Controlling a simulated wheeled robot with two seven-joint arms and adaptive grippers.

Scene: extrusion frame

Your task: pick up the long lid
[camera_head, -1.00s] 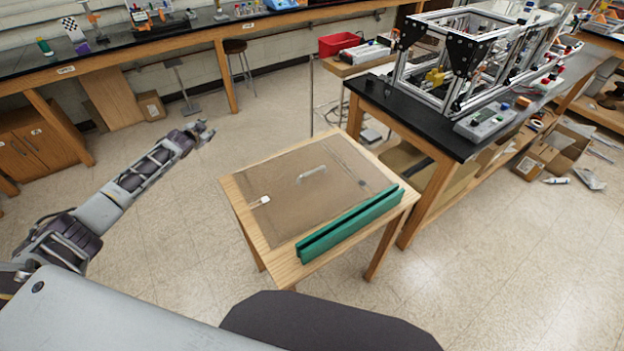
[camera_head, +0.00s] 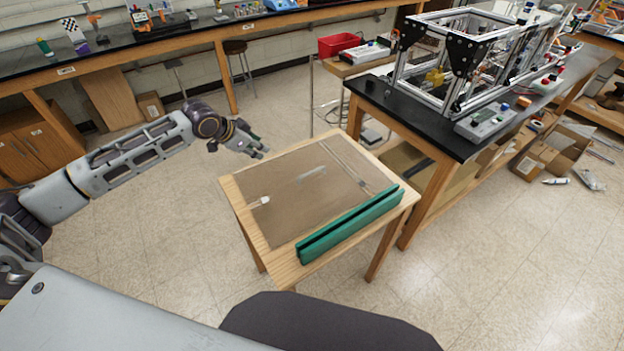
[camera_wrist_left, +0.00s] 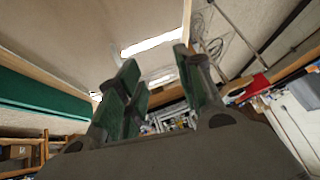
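A pale, narrow strip (camera_head: 312,172) lies on the brown mat (camera_head: 300,212) of a small wooden table. A long green bar (camera_head: 350,226) with a groove along it lies at the table's near right edge. I cannot tell for sure which piece is the long lid. My left gripper (camera_head: 262,152) is over the table's far left edge, apart from these pieces. In the left wrist view its green-padded fingers (camera_wrist_left: 158,75) are spread, with nothing seen between them. That view also shows the green bar (camera_wrist_left: 40,97) at left and a white strip (camera_wrist_left: 153,43). My right gripper is out of view.
A small white piece (camera_head: 265,201) lies at the mat's left side. A black-topped bench (camera_head: 427,126) with a metal extrusion frame (camera_head: 398,68) stands just right of and behind the table. Open floor (camera_head: 165,225) lies to the table's left.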

